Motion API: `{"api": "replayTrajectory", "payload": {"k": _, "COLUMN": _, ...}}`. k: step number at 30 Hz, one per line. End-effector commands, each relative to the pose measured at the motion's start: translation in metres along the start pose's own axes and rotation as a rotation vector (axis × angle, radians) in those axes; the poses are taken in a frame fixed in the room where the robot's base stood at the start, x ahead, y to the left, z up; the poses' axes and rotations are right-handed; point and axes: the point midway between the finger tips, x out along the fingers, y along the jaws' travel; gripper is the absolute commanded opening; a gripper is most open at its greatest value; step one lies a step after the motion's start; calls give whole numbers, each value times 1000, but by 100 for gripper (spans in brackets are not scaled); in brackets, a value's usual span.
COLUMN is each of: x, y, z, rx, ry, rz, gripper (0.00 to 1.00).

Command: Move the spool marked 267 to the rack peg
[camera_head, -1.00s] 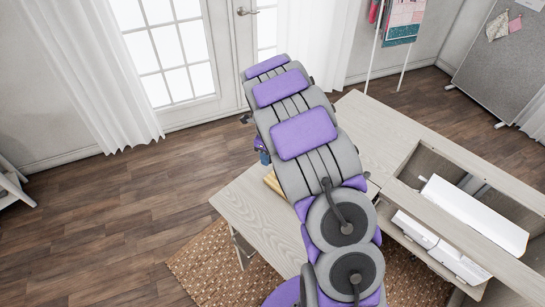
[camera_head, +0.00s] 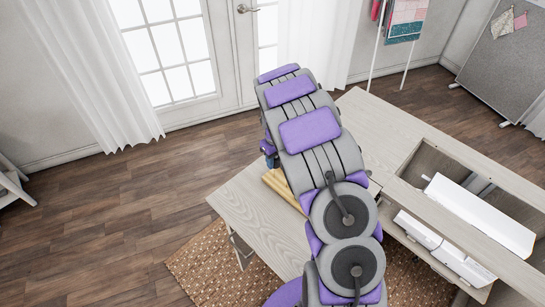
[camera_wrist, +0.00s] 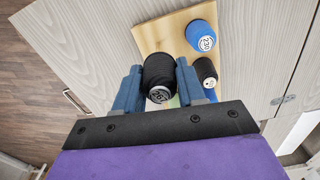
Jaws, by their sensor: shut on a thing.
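My gripper (camera_wrist: 158,90) is shut on a black spool (camera_wrist: 160,72) between its two blue fingers in the wrist view. The white label on the spool is partly readable, and I cannot make out the full number. A pale wooden board (camera_wrist: 152,36), seemingly the rack, lies behind the held spool. A blue spool marked 230 (camera_wrist: 201,38) stands at its upper right. A second black spool (camera_wrist: 205,68) stands below that one, right of my gripper. I cannot tell whether the held spool touches the board. No free peg is clearly visible.
The pale wood cabinet top (camera_head: 250,205) carries the board, whose yellowish edge (camera_head: 279,188) shows beside my arm. An open cabinet well with a white machine (camera_head: 480,215) lies at right. Another blue piece (camera_wrist: 210,95) is partly hidden by my gripper.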

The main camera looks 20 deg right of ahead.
Motion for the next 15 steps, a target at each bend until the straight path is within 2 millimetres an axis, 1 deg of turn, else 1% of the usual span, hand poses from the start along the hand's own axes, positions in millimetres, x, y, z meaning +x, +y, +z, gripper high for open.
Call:
{"api": "replayTrajectory", "payload": {"k": 1, "x": 10, "y": 1, "z": 0, "rx": -1, "ry": 2, "rz": 0, "gripper": 11}}
{"api": "replayTrajectory", "payload": {"k": 2, "x": 14, "y": 2, "z": 0, "rx": -1, "ry": 2, "rz": 0, "gripper": 11}}
{"api": "replayTrajectory", "payload": {"k": 3, "x": 10, "y": 3, "z": 1, "rx": -1, "ry": 1, "rz": -3, "gripper": 11}}
{"api": "replayTrajectory", "payload": {"k": 6, "x": 7, "y": 5, "z": 2, "rx": -2, "ry": 0, "rz": -5, "gripper": 11}}
{"api": "replayTrajectory", "payload": {"k": 15, "x": 7, "y": 11, "z": 3, "rx": -3, "ry": 2, "rz": -5, "gripper": 11}}
